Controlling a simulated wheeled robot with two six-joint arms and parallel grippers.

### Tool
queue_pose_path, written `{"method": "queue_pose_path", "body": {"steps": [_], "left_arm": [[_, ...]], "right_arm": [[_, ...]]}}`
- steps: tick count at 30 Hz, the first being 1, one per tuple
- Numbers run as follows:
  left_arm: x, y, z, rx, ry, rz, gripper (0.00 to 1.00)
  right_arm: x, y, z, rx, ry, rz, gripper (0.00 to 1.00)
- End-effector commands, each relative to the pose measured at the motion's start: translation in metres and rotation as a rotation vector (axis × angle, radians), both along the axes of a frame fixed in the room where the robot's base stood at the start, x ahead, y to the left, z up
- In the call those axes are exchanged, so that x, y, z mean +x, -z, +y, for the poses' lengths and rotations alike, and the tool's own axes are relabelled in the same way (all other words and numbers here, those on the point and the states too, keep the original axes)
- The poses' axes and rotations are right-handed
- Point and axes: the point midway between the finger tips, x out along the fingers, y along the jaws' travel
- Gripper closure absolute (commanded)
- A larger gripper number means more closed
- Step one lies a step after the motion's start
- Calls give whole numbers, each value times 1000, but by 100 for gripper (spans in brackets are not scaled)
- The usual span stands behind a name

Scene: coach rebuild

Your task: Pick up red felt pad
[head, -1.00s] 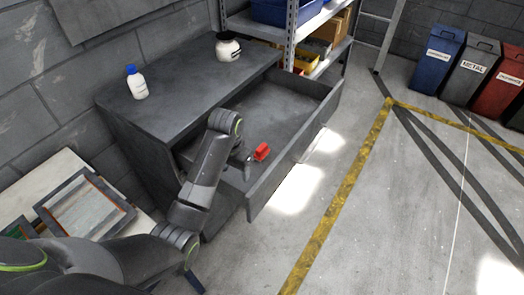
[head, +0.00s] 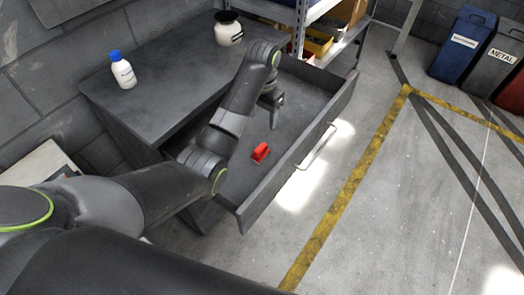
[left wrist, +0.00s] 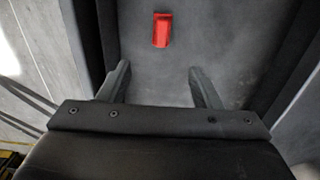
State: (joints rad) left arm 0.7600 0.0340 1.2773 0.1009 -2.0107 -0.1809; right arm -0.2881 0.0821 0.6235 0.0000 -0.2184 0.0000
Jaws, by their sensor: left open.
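The red felt pad (head: 261,152) lies on the floor of the open grey drawer (head: 245,219), toward its near end. It also shows in the left wrist view (left wrist: 162,30), beyond my fingertips. My left gripper (head: 272,123) is over the drawer, above and farther back than the pad, apart from it. In the left wrist view my left gripper (left wrist: 158,80) has its two fingers spread wide with nothing between them. My right gripper is not in view.
A white bottle with a blue cap (head: 122,70) and a white jar with a dark lid (head: 229,29) stand on the cabinet top (head: 160,90). The drawer walls surround the pad. Shelving stands behind; bins (head: 462,42) stand at the far right.

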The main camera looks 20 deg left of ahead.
Motion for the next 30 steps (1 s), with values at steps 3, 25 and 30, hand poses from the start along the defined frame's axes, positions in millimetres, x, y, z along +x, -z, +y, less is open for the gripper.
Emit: {"method": "queue_pose_path", "body": {"steps": [3,25,30], "left_arm": [[-1,25,0,-1,-1,4,42],[-3,127,4,0,-1,3,42],[-3,151,5,1,0,2,42]], "right_arm": [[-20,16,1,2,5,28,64],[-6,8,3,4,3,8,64],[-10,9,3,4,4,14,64]]}}
